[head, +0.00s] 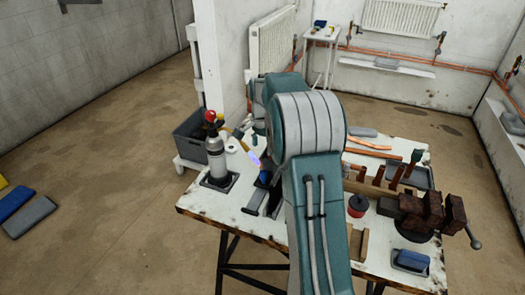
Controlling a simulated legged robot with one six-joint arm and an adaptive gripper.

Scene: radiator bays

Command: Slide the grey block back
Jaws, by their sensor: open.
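Several grey block-like things are in view, and I cannot tell which one the task means. A flat grey block (30,216) lies on the floor at the far left, beside a blue block (16,203). A small grey block (363,132) lies at the back of the workbench. Another grey piece (387,63) rests on the wall shelf at the back. My teal and grey arm fills the middle of the view and covers part of the bench. My gripper does not show.
The white workbench (205,204) carries a gas bottle (216,150), a rusty vise (433,210), a red and black spool (357,205) and a blue item on a tray (411,260). A grey crate (190,140) stands behind its left end. The floor at left is mostly clear.

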